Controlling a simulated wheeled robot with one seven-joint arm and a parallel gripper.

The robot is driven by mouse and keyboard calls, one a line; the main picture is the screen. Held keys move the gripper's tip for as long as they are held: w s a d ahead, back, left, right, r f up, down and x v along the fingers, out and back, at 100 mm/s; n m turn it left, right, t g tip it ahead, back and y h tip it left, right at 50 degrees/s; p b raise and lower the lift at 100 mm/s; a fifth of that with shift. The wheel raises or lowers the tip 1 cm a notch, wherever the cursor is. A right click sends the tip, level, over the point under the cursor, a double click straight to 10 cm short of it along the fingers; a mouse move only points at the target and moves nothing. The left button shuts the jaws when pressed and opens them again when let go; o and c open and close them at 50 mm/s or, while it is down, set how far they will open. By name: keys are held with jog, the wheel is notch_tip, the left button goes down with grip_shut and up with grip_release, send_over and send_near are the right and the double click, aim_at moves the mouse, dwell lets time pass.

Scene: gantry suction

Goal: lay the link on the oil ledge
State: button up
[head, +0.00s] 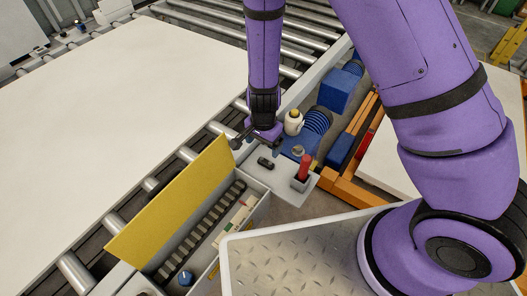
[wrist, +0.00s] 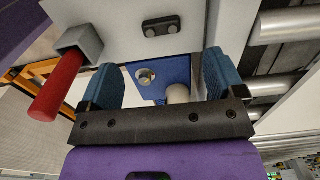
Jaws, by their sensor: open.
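The link is a small dark piece with two round ends. It lies on a light grey plate, in the head view (head: 266,163) and at the top of the wrist view (wrist: 162,26). My gripper (head: 240,139) is open and empty beside the link, apart from it. In the wrist view its two blue fingers (wrist: 160,64) are spread, with the link beyond their tips. A blue surface (head: 284,140) beside the plate bears a white bottle (head: 294,123) with a yellow cap. I take this surface as the oil ledge, but cannot be certain.
A red handle (head: 304,167) stands in a grey block on the plate, and shows in the wrist view (wrist: 57,88). A yellow panel (head: 172,205) rises beside an open trough with a dark chain (head: 205,228). Rollers and a large white sheet (head: 110,100) lie left.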

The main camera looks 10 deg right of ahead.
jog(key=s+d+r+n+t+y, duration=0.15)
jog(key=d+r, duration=0.25)
jog(key=r, duration=1)
jog(key=d+r+n+y, duration=0.1)
jog(key=d+r+n, duration=0.3)
jog(key=r, duration=1)
jog(key=s+d+r+n+t+h, duration=0.2)
jog(key=s+d+r+n+t, duration=0.1)
jog(key=s+d+r, duration=1)
jog(key=s+r, duration=0.1)
jog(key=s, duration=0.3)
jog(key=shift+d+r+t, duration=0.15)
jog(key=shift+r+t, duration=0.2)
jog(key=shift+r, duration=0.05)
jog(key=shift+s+n+h, duration=0.1)
jog(key=shift+n+h, duration=0.15)
